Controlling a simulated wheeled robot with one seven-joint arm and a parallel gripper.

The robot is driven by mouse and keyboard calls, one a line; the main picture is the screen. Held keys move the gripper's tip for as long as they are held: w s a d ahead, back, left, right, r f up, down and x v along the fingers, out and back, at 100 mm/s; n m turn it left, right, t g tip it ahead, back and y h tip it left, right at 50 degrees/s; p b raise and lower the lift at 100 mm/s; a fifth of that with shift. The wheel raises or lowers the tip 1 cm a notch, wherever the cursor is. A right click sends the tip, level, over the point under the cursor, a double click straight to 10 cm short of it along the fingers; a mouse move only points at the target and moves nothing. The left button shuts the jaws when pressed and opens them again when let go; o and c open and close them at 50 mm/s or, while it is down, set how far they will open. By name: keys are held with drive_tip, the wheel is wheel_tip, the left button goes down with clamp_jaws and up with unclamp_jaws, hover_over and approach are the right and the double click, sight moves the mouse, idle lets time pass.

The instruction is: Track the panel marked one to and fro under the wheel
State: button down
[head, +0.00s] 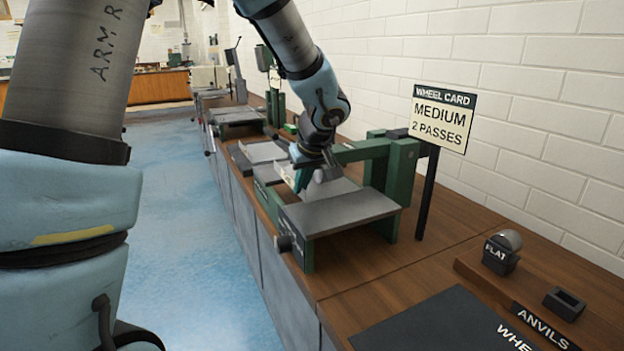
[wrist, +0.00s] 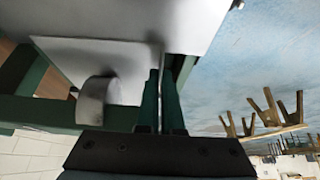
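A green wheeling machine (head: 403,170) stands on the bench with a flat grey sheet (head: 340,212) at its front. I cannot read a "one" on any sheet. In the wrist view a pale sheet (wrist: 130,18) fills the top, and a second pale surface (wrist: 85,58) lies beyond it beside a rounded grey wheel (wrist: 97,100). My gripper (head: 300,182) points down just behind the grey sheet. Its two dark teal fingers, also in the wrist view (wrist: 165,80), are close together at the sheet's edge.
A wheel card (head: 442,118) reads "MEDIUM 2 PASSES". A "FLAT" anvil (head: 502,252) and an "ANVILS" rack (head: 540,327) sit on the wooden bench at the right. More machines (head: 235,120) line the bench behind. The blue floor (head: 185,250) at the left is clear.

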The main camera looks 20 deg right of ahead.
drive_tip(key=shift+s+d+b, duration=0.15)
drive_tip(key=shift+s+b, duration=0.9)
drive_tip(key=shift+s, duration=0.65)
drive_tip(key=shift+s+d+b, duration=0.1)
drive_tip(key=shift+s+b, duration=0.95)
drive_tip(key=shift+s, duration=0.65)
drive_tip(key=shift+w+a+b, duration=0.15)
drive_tip(key=shift+w, duration=1.55)
drive_tip(key=shift+w+a+b, duration=0.15)
drive_tip(key=shift+w, duration=1.55)
drive_tip(key=c, duration=1)
unclamp_jaws()
drive_tip(key=shift+o, duration=0.4)
drive_tip(key=o, duration=0.5)
